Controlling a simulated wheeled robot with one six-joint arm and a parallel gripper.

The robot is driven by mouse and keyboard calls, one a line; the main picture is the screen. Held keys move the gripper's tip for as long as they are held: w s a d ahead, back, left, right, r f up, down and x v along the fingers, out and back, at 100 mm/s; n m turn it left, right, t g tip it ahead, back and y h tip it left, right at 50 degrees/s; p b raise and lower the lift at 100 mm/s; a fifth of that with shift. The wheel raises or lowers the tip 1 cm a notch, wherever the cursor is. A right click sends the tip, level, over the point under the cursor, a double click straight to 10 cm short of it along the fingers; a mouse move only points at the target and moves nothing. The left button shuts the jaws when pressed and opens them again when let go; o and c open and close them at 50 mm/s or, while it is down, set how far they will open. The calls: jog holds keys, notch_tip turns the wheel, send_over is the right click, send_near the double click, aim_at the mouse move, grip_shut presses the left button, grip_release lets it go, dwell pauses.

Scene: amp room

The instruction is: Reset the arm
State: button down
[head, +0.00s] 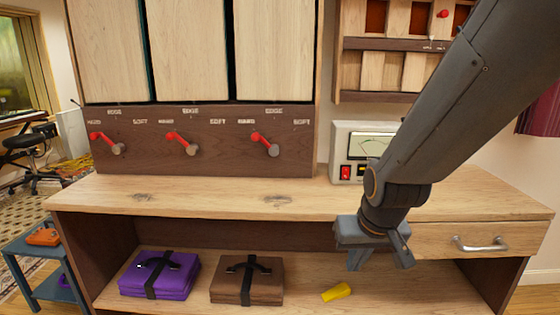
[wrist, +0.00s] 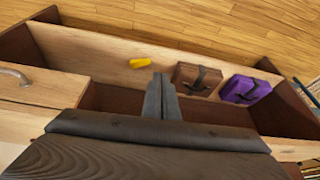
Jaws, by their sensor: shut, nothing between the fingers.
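My gripper (head: 380,258) hangs at the end of my grey arm, in front of the wooden desk's front edge, left of the drawer. In the wrist view my gripper (wrist: 161,98) shows with its fingers together and nothing between them. It looks down over the desk edge toward the lower shelf. My arm comes in from the upper right of the head view. The gripper appears apart from the items on the shelf.
The desk (head: 230,196) holds a white metered box (head: 341,155). Red levers (head: 265,138) line the panel behind. On the lower shelf lie a purple case (head: 178,281), a brown case (head: 262,290) and a yellow wedge (head: 337,292). A drawer handle (head: 480,244) sticks out at right.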

jog(key=s+r+g, duration=0.3)
jog(key=s+g, duration=0.1)
jog(key=s, duration=0.9)
jog(key=d+r+p, duration=0.3)
jog(key=r+p, duration=0.2)
jog(key=p, duration=0.7)
jog(key=shift+s+r, duration=0.2)
jog(key=shift+s, duration=0.2)
jog(key=shift+m, duration=0.3)
